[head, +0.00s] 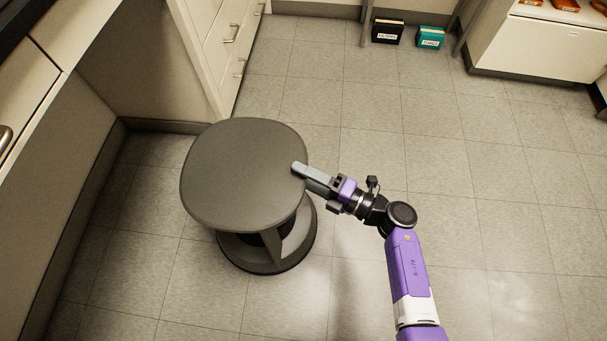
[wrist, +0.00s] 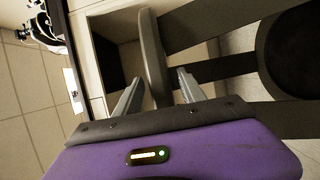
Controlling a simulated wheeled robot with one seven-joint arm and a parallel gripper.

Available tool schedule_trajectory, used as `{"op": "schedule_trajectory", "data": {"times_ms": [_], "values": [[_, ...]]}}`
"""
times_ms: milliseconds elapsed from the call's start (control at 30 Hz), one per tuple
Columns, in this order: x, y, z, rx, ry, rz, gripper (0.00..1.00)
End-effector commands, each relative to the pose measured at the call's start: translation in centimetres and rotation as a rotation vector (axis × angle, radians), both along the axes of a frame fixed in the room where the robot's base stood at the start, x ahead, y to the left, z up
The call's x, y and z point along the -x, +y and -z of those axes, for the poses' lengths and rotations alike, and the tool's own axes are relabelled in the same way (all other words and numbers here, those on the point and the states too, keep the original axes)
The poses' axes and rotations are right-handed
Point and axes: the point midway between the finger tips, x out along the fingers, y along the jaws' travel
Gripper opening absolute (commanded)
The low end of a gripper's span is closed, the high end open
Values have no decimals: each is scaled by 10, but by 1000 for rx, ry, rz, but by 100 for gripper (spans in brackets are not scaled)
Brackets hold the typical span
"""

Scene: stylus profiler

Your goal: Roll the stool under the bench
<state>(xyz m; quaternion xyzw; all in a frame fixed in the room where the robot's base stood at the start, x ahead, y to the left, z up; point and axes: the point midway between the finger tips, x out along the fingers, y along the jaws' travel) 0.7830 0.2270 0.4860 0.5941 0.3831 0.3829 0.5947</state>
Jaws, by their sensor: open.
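The stool (head: 240,170) has a dark grey rounded seat on a round open base, and stands upright on the floor in front of the bench (head: 28,90). The bench's open knee space is left of and behind the stool, beside a drawer cabinet. My gripper (head: 298,168) is at the seat's right edge in the head view. In the wrist view the seat rim (wrist: 151,60) stands between the two spread fingers of my gripper (wrist: 158,88), with a gap visible on each side. The near ends of the fingers overlap the seat edge in the head view.
The drawer cabinet (head: 222,45) with bar handles borders the knee space. A black box (head: 387,32) and a teal box (head: 431,38) sit on the floor at the back. A white cabinet (head: 535,48) stands back right. The tiled floor right of the stool is clear.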

Motion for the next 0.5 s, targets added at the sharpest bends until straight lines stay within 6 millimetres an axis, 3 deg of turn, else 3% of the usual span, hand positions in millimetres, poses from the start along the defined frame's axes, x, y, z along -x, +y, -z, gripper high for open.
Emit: {"op": "schedule_trajectory", "data": {"times_ms": [200,433,500], "values": [[0,0,0,0,0,1,47],[0,0,0,0,0,1,4],[0,0,0,0,1,1,0]]}}
